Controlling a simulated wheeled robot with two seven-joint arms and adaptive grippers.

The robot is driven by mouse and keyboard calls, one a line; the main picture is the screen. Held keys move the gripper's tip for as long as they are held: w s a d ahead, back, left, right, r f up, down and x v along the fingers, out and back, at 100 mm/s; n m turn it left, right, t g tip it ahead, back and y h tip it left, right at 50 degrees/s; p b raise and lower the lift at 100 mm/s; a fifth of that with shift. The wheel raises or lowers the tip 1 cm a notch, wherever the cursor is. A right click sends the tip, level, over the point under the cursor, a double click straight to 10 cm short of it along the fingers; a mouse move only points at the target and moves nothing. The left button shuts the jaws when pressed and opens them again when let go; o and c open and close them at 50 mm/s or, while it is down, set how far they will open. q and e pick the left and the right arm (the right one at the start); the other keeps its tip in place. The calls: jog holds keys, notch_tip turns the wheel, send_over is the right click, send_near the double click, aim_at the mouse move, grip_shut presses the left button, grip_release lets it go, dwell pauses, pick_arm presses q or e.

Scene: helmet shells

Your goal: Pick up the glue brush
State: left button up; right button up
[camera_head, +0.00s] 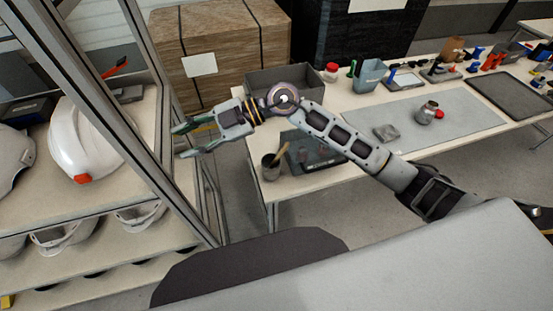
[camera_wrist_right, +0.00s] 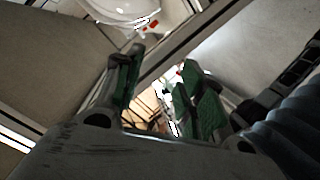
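A brush with a light wooden handle (camera_head: 280,153), which looks like the glue brush, leans out of a dark grey cup (camera_head: 270,170) at the near left corner of the workbench. Its lower end is hidden in the cup. My right gripper (camera_head: 182,141) is to the left of the cup, past the bench's end, pointing left towards the shelf rack. Its green-padded fingers are apart with nothing seen between them, as the right wrist view (camera_wrist_right: 157,68) also shows. My left gripper is not in view.
A rack with white helmet shells (camera_head: 88,140) stands at the left, behind a metal post (camera_head: 150,95). A grey bin (camera_head: 290,82), a dark tray (camera_head: 312,150) and a grey mat (camera_head: 440,125) lie on the workbench (camera_head: 340,98). Cardboard-brown boxes (camera_head: 220,40) stand behind.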

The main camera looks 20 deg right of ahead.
jog(key=w+d+f+h, duration=0.1)
jog(key=d+f+h, duration=0.3)
jog(key=f, duration=0.1)
jog(key=m+t+h, duration=0.1)
jog(key=m+h, duration=0.5)
jog(key=h, duration=0.5)
send_over(283, 149)
notch_tip(283, 149, down, 5)
jog(key=shift+s+r, duration=0.1)
jog(key=shift+s, duration=0.05)
jog(key=shift+f+p, duration=0.6)
jog(key=shift+f, duration=3.75)
